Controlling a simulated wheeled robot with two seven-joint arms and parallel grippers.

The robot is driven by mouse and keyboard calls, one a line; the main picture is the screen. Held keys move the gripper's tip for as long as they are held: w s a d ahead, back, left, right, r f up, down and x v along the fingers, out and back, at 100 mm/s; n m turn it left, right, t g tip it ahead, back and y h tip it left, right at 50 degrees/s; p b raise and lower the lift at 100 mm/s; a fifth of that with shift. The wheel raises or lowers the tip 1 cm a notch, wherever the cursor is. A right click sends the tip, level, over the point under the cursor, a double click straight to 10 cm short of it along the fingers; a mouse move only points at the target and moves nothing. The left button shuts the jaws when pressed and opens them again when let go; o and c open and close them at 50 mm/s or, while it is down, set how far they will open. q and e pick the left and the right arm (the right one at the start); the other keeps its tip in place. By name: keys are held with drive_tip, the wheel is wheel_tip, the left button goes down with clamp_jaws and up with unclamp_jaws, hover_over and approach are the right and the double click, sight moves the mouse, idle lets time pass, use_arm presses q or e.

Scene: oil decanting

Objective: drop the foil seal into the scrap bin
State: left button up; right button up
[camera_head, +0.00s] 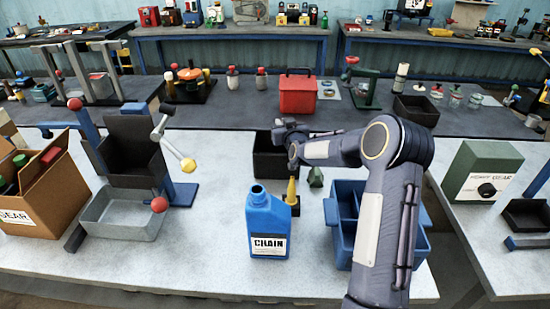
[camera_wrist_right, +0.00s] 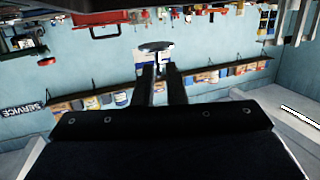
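My right gripper (camera_head: 284,130) is at the centre of the head view, above a black open box (camera_head: 268,168) that looks like the scrap bin. In the wrist view my right gripper (camera_wrist_right: 159,62) has its two fingers close together, with a thin dark disc, the foil seal (camera_wrist_right: 155,46), at their tips. The seal cannot be made out clearly in the head view. The arm hides part of the box, and its inside is hard to see. A blue bottle (camera_head: 267,219) labelled CHAIN stands upright in front with its mouth uncapped. My left gripper is not in view.
A yellow cone-shaped item (camera_head: 291,191) and a small green item (camera_head: 315,178) stand between the bottle and the box. A blue divided crate (camera_head: 338,244) is partly behind my right arm. A lever stand with a grey tray (camera_head: 112,217) is at left.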

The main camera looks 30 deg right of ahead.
drive_tip(key=o, duration=0.3)
drive_tip(key=shift+s, duration=0.1)
drive_tip(key=b+v, duration=0.2)
drive_tip(key=v, duration=0.5)
drive_tip(key=shift+s+a, duration=0.15)
drive_tip(key=shift+s, duration=0.2)
